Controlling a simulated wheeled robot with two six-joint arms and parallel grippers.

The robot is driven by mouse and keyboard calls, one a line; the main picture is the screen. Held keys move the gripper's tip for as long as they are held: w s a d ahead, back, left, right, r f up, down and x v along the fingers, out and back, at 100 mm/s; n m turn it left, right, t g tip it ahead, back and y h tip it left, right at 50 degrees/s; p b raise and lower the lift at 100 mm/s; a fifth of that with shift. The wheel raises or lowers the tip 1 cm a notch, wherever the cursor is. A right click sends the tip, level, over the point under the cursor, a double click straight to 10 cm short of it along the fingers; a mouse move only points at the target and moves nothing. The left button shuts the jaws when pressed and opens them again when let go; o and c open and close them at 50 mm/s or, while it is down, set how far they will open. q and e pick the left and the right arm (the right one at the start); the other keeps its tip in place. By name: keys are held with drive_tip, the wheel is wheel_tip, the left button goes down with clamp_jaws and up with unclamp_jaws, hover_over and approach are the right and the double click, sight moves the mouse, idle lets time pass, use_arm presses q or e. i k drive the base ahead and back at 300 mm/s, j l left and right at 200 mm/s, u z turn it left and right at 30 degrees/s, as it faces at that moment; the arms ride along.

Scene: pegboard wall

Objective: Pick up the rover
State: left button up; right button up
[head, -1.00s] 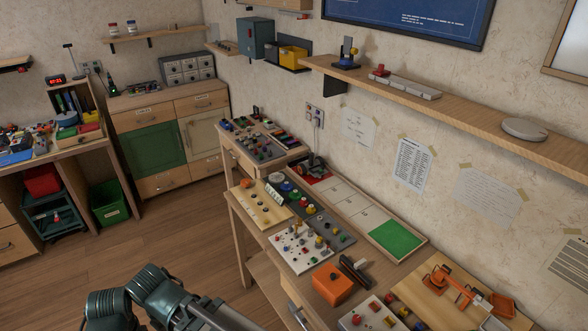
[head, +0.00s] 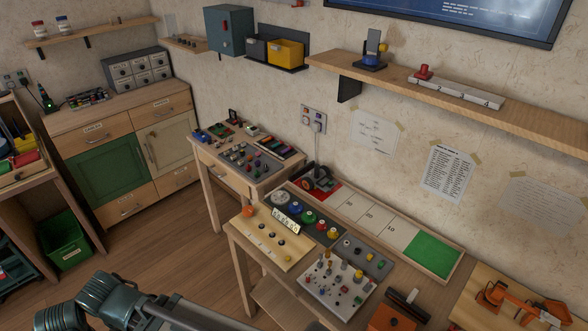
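A small dark vehicle with wheels and an upright mast, which looks like the rover (head: 317,179), stands at the far end of a long wooden tray (head: 445,266) on the bench along the wall. It is on or beside the tray's red section. Its details are small and partly hard to make out. Part of my arm shows at the bottom left, well apart from the rover. Neither gripper's fingertips are in view.
The tray has pale numbered cells and a green end section (head: 432,254). Panels with knobs (head: 335,288) lie in front of it. A side table (head: 245,160) stands beyond. A wall shelf (head: 440,98) overhangs the bench. The floor (head: 175,235) left of the bench is clear.

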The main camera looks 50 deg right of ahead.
sight(321, 181)
drive_tip(key=i, duration=3)
drive_tip(key=z, duration=4.8)
drive_tip(key=i+j, duration=0.15)
drive_tip(key=j, duration=0.15)
drive_tip(key=i+j, duration=0.15)
drive_tip(key=j, duration=0.15)
